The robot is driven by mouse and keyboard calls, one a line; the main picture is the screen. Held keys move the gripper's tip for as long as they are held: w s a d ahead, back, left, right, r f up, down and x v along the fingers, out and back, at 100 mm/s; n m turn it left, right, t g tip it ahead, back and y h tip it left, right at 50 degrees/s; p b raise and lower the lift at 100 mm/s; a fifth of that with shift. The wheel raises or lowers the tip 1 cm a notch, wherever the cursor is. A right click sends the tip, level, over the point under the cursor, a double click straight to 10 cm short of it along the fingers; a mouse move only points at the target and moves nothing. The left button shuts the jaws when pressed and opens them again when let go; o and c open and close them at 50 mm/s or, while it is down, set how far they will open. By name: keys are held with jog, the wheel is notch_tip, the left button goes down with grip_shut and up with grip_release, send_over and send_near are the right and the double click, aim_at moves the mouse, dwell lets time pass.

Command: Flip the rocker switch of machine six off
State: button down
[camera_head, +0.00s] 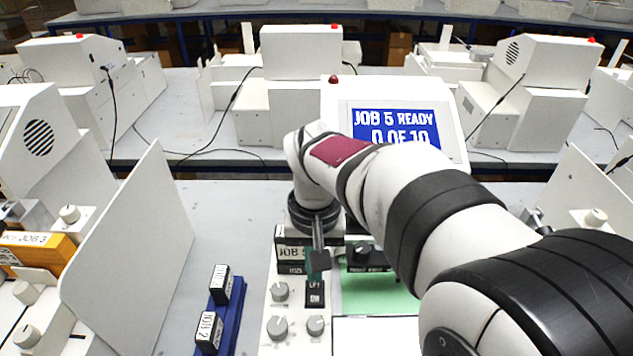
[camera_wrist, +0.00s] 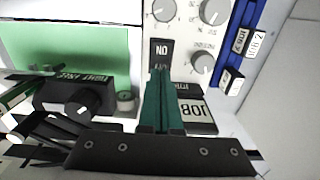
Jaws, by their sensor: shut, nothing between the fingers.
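A black rocker switch (camera_head: 315,294) with white lettering sits on the light control panel (camera_head: 298,338) in front of me. In the wrist view the rocker (camera_wrist: 161,53) shows the word ON. My gripper (camera_head: 318,262) points down at the panel's far end. In the wrist view its teal fingers (camera_wrist: 158,80) are closed together and empty, with the tips right at the rocker's edge. I cannot tell whether they touch it. The screen (camera_head: 398,127) reads JOB 5 READY, 0 OF 10. No label for machine six is readable.
Grey knobs (camera_head: 278,328) surround the rocker. A JOB 5 block (camera_head: 290,252) stands behind it. A blue rack (camera_head: 230,322) with labelled blocks lies left, a green bed (camera_head: 380,300) right. A white upright panel (camera_head: 130,255) stands further left, with bare table between.

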jog(key=shift+f, duration=0.8)
jog(key=shift+r, duration=3.55)
jog(key=s+d+m, duration=0.1)
jog(key=s+d, duration=0.1)
jog(key=s, duration=0.2)
jog(key=s+d+f+m, duration=0.1)
jog(key=s+d, duration=0.1)
jog(key=s, duration=0.1)
jog(key=s+d+f+m+y, duration=0.1)
jog(key=s+d, duration=0.1)
jog(key=s, duration=0.2)
jog(key=shift+s, duration=0.35)
jog(key=s+d+f+m, duration=0.1)
jog(key=s+f, duration=0.3)
jog(key=s, duration=0.4)
jog(key=shift+s+d+f+m+y, duration=0.2)
jog(key=shift+s+m+y, duration=0.15)
jog(key=shift+m, duration=0.45)
